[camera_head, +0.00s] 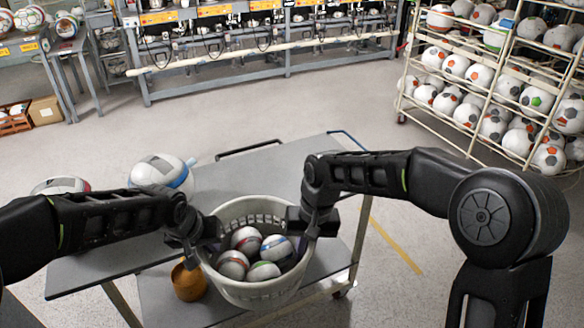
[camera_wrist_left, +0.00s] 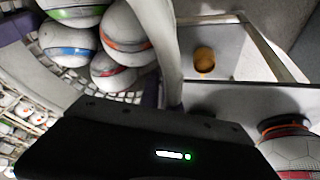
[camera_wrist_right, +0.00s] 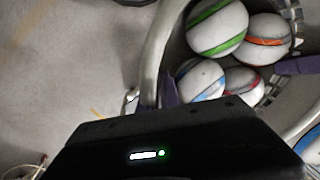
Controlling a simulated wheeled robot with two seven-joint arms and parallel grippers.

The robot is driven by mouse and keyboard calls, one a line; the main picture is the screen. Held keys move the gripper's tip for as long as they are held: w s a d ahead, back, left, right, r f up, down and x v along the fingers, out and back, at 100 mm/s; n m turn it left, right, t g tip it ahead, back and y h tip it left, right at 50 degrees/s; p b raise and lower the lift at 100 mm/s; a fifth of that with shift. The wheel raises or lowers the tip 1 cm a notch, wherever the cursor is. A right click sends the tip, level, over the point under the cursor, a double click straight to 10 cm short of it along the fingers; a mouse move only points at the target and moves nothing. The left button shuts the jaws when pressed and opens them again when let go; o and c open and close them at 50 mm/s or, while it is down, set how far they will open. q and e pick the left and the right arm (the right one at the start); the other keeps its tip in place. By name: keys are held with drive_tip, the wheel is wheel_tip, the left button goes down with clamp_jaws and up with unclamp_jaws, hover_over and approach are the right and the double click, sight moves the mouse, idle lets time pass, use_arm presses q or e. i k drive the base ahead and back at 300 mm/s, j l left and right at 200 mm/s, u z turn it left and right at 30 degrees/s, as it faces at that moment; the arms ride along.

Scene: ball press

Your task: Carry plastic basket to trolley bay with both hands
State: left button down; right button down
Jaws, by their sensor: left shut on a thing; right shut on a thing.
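A round, light-grey plastic basket (camera_head: 262,290) with several striped balls (camera_head: 262,254) in it shows at the lower middle of the head view. My left gripper (camera_head: 203,240) is shut on its left rim. My right gripper (camera_head: 308,224) is shut on its right rim. The basket looks upright, in front of a grey two-level trolley (camera_head: 255,166). Its rim and balls also show in the left wrist view (camera_wrist_left: 165,45) and the right wrist view (camera_wrist_right: 152,55). The fingertips are mostly hidden. I cannot tell whether the basket's underside touches anything.
Two larger balls (camera_head: 158,172) lie on the trolley's top at the left. An orange pot (camera_head: 188,281) stands on its lower shelf. A rack of balls (camera_head: 500,90) stands at the back right, and a long machine bench (camera_head: 270,45) runs along the back. The floor between is clear.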

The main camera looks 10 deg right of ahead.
sight(291, 173)
drive_tip(key=i+l, duration=0.25)
drive_tip(key=i, duration=0.25)
drive_tip(key=i+l, duration=0.25)
drive_tip(key=i, duration=0.25)
drive_tip(key=i+l, duration=0.2)
drive_tip(key=i, duration=0.35)
